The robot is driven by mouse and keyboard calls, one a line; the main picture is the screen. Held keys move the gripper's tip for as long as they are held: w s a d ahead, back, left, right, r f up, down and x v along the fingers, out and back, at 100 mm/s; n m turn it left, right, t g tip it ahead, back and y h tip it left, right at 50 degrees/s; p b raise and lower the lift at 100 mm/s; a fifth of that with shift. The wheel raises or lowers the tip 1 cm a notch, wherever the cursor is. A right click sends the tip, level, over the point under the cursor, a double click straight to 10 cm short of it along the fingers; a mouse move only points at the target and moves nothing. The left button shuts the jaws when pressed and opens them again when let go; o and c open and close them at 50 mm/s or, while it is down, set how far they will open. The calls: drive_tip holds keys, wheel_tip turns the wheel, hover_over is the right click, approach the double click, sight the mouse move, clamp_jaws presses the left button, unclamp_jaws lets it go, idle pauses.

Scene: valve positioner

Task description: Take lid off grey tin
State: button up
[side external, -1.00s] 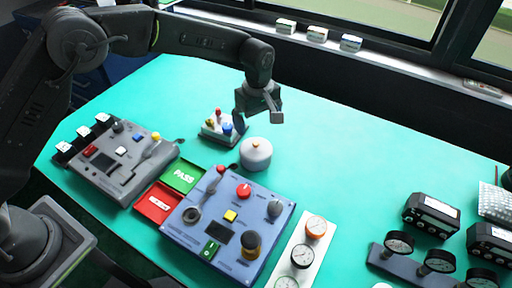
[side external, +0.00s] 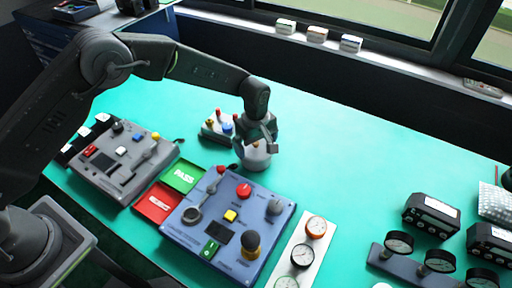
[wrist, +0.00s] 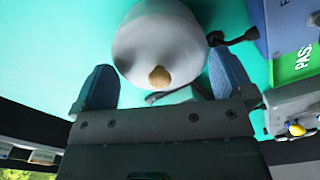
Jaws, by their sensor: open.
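The grey tin (side external: 256,163) stands upright on the turquoise table, behind the blue control panel. Its lid (wrist: 160,38) has a small tan knob (wrist: 160,76) on top and appears to sit on the tin. My gripper (side external: 258,148) is directly above the tin and hides most of its top in the side view. In the wrist view the blue finger pads of my gripper (wrist: 160,82) are apart, one to each side of the lid near the knob. They look clear of the knob. I cannot tell whether they touch the lid.
The blue control panel (side external: 262,207) is close in front of the tin. A small block with coloured knobs (side external: 217,129) stands just left of it. Green PASS (side external: 183,175) and red (side external: 155,203) plates lie further left. The table right of the tin is clear.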

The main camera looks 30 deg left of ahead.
drive_tip(key=c, duration=0.9)
drive_tip(key=shift+f, duration=0.1)
drive_tip(key=shift+c, duration=0.4)
